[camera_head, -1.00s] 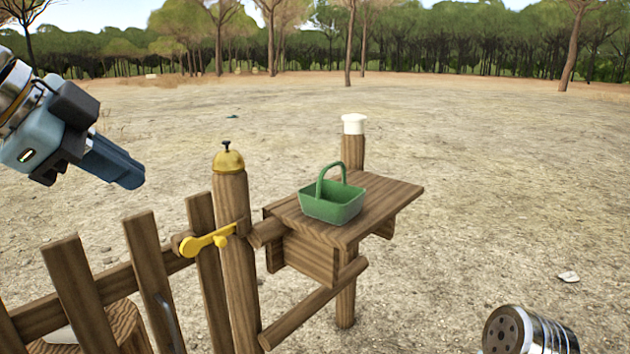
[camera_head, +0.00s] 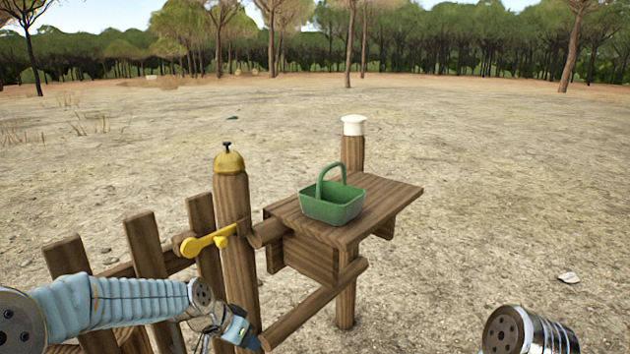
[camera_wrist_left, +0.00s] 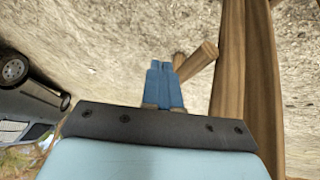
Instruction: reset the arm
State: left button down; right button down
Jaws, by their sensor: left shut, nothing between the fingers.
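My left arm comes in low from the left in the head view, in front of the fence. My left gripper (camera_head: 240,334) is at its end, low beside the foot of the bell post. In the left wrist view its two blue fingers (camera_wrist_left: 164,86) lie together, shut and empty. A wooden rail end (camera_wrist_left: 203,60) shows just beyond the fingertips and a post (camera_wrist_left: 245,90) stands to their right. Whether the gripper touches the wood I cannot tell. My right gripper is out of view; only a part of my right arm shows at the bottom right.
A wooden post (camera_head: 234,250) carries a brass bell (camera_head: 228,161). A yellow latch (camera_head: 205,243) is on the picket gate (camera_head: 150,265). A green basket (camera_head: 331,203) stands on a wooden shelf (camera_head: 385,205). A vehicle (camera_wrist_left: 28,105) shows left in the wrist view. Open ground lies right.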

pick_arm(q)
jog(key=s+d+f+n+g, duration=0.1)
jog(key=s+f, duration=0.2)
jog(key=f, duration=0.4)
jog(key=s+d+f+n, duration=0.1)
jog(key=s+f, duration=0.2)
jog(key=f, duration=0.3)
jog(key=s+d+f+n+g, duration=0.1)
jog(key=s+f+n, duration=0.1)
jog(key=s+f, duration=0.5)
jog(key=s+d+f+n+g, duration=0.1)
jog(key=s+f+n, duration=0.2)
jog(key=s+f, duration=0.4)
jog(key=s, duration=0.5)
jog(key=shift+f+y, duration=0.15)
jog(key=shift+y, duration=0.15)
